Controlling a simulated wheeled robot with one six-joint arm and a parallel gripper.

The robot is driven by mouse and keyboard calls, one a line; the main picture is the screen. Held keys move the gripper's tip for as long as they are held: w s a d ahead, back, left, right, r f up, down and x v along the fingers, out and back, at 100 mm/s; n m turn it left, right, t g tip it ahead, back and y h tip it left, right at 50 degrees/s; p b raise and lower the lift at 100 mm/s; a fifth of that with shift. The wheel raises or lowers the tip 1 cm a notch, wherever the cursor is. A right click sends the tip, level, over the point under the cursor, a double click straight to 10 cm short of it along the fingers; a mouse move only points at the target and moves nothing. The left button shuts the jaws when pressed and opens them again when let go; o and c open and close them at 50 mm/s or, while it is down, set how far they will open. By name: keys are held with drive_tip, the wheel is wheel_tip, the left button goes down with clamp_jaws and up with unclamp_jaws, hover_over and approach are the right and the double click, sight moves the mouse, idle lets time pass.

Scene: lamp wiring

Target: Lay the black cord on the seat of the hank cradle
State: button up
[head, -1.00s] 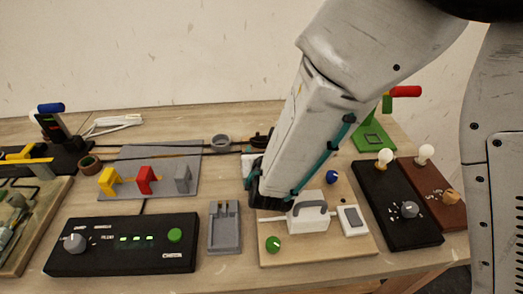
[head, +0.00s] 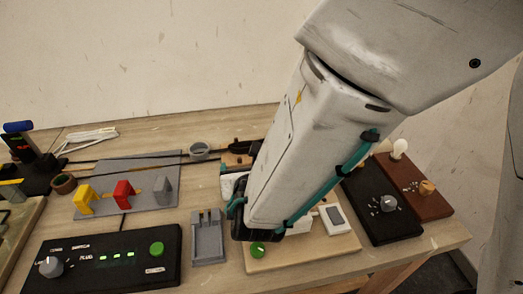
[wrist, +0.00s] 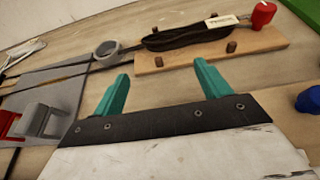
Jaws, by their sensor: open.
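In the wrist view a flat bundle of black cord (wrist: 188,36) lies along a wooden board with short brown pegs (wrist: 255,40). A white tag (wrist: 222,20) with unreadable print lies at its right end. In the head view the cord (head: 240,146) and board (head: 236,160) show only in part, left of my arm. I cannot tell for certain whether this pegged board is the hank cradle. My gripper (wrist: 160,88) is open, its teal fingers apart with nothing between them, on the near side of the board. In the head view my arm hides most of it.
A grey ring (wrist: 107,49) and dark strips lie left of the board. A grey plate (head: 150,199) carries yellow, red and grey blocks. A grey two-pronged holder (head: 208,243) and black control box (head: 110,258) stand in front. Lamp panels (head: 382,205) stand at the right.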

drive_tip(key=shift+d+r, duration=0.1)
drive_tip(key=w+d+r+m+h, duration=0.25)
drive_tip(key=d+r+m, duration=0.2)
drive_tip(key=d, duration=0.25)
drive_tip(key=w+d+r+m+h, duration=0.25)
drive_tip(key=d+m+h, duration=0.2)
drive_tip(key=d, duration=0.25)
drive_tip(key=s+d+r+m+g+h, duration=0.2)
drive_tip(key=d+r+m+h, duration=0.1)
drive_tip(key=d+m, duration=0.4)
drive_tip(key=s+d+r+m+g+h, duration=0.2)
drive_tip(key=d+m, duration=0.2)
drive_tip(key=d, duration=0.5)
drive_tip(key=s+d+r+m+g+y, duration=0.1)
drive_tip(key=s+d+m+g+y, duration=0.1)
drive_tip(key=s+d+m+g, duration=0.75)
drive_tip(key=s+a+r+m+t+y, duration=0.1)
drive_tip(key=s+a+r+m+y, duration=0.1)
drive_tip(key=s+a+m+y, duration=0.4)
drive_tip(key=s+m, duration=0.3)
drive_tip(key=s, duration=0.1)
drive_tip(key=shift+s+t, duration=0.25)
drive_tip(key=shift+t, duration=0.1)
drive_tip(key=shift+s+r+m, duration=0.1)
drive_tip(key=shift+m, duration=0.15)
